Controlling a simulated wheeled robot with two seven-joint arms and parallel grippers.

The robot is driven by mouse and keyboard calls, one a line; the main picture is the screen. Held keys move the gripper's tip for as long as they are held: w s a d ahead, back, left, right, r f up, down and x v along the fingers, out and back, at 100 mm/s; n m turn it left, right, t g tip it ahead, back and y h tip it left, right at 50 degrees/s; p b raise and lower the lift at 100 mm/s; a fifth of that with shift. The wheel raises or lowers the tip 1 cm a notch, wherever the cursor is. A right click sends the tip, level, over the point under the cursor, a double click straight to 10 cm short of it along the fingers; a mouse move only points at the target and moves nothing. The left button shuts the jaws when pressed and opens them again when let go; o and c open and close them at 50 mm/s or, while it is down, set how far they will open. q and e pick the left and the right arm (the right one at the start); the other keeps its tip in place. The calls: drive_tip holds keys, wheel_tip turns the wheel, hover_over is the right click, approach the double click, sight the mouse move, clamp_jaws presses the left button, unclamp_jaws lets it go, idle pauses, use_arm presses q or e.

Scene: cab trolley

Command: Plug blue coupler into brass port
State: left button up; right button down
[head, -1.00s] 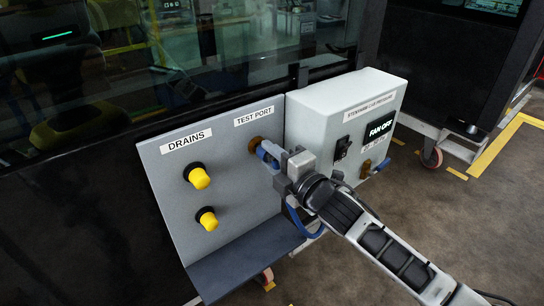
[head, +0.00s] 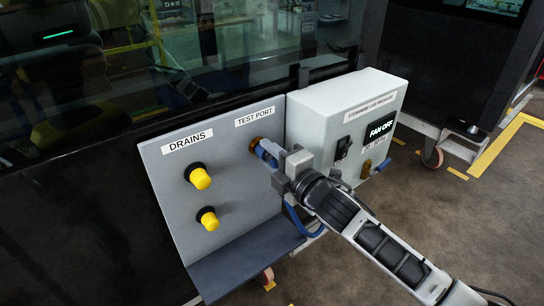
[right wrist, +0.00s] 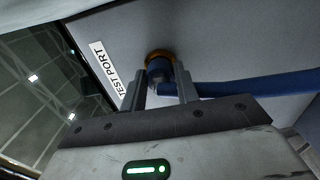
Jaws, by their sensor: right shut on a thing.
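The brass port (head: 254,143) is on the grey panel under the TEST PORT label, and it also shows in the right wrist view (right wrist: 158,54). My right gripper (head: 272,158) is shut on the blue coupler (right wrist: 159,73), whose front is at the brass port. The port's ring shows around the coupler's end. I cannot tell how deep the coupler sits in it. The blue hose (right wrist: 250,88) runs off to the right in the right wrist view and hangs below the gripper in the head view. My left gripper is out of view.
Two yellow drain knobs (head: 200,178) stick out of the panel (head: 240,205) left of the port. A dark ledge (head: 245,262) lies below. The floor at right is mostly clear.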

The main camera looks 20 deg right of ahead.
drive_tip(key=shift+w, duration=0.1)
drive_tip(key=c, duration=1)
unclamp_jaws()
drive_tip(key=shift+o, duration=0.2)
drive_tip(key=b+v, duration=0.1)
drive_tip(key=v, duration=0.4)
drive_tip(key=shift+f, duration=0.2)
use_arm(q)
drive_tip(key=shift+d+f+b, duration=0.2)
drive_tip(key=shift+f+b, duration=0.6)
drive_tip(key=shift+b, duration=0.1)
use_arm(e)
drive_tip(key=v, duration=1.1)
drive_tip(key=shift+r, duration=0.25)
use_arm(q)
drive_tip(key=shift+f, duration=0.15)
use_arm(e)
drive_tip(key=o, duration=1)
drive_tip(key=shift+c, duration=0.2)
